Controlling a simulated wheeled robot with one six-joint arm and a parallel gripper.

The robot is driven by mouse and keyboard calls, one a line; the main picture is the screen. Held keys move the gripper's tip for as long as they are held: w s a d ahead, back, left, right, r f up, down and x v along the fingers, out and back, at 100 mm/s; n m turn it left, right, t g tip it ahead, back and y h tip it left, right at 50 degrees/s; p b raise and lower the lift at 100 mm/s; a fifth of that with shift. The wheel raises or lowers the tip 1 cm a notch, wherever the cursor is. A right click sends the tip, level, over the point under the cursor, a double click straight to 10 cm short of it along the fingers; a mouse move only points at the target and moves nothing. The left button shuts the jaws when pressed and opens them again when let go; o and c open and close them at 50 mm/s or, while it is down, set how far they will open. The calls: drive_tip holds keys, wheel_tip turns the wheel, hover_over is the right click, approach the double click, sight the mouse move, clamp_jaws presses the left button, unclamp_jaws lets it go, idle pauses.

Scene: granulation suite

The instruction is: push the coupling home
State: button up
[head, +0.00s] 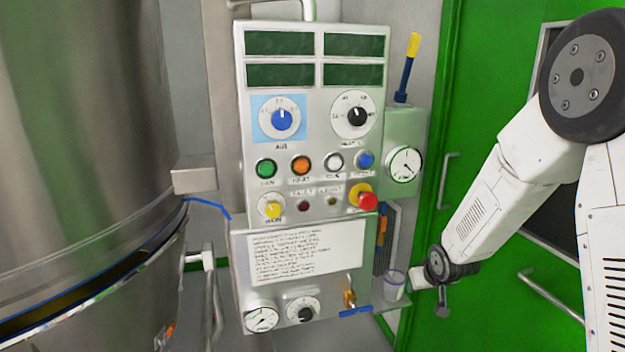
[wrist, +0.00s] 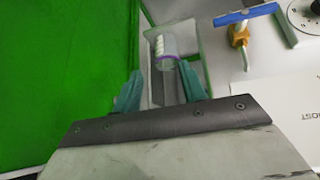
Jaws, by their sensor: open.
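No part is plainly marked as the coupling, and I cannot tell for certain which one it is. A clear cup-like piece with a purple band (head: 394,285) stands on a small ledge at the panel's lower right. In the wrist view this clear piece (wrist: 168,47) shows white ridges inside and lies beyond my fingertips. A brass fitting (head: 349,297) with a blue lever (head: 355,311) sits on the panel to its left. My gripper (wrist: 160,88) is open, its two teal fingers apart with nothing seen between them. The fingertips are hard to make out in the head view.
The control panel (head: 310,120) carries dials, buttons and a red stop button (head: 366,199). A gauge box (head: 403,150) juts out at its right. A large steel vessel (head: 90,150) fills the left. A green door (head: 480,120) with handles stands behind my arm.

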drive_tip(key=s+a+r+g, duration=0.1)
drive_tip(key=s+r, duration=0.6)
drive_tip(key=s, duration=0.6)
drive_tip(key=s+a+r+g, duration=0.1)
drive_tip(key=s+r+g, duration=0.1)
drive_tip(key=s+r, duration=0.6)
drive_tip(key=s+a+r+m+g, duration=0.1)
drive_tip(key=s+r, duration=0.7)
drive_tip(key=s, duration=0.9)
drive_tip(key=shift+s+g, duration=0.35)
drive_tip(key=shift+g, duration=0.35)
drive_tip(key=shift+o, duration=0.4)
drive_tip(key=shift+a+r, duration=0.1)
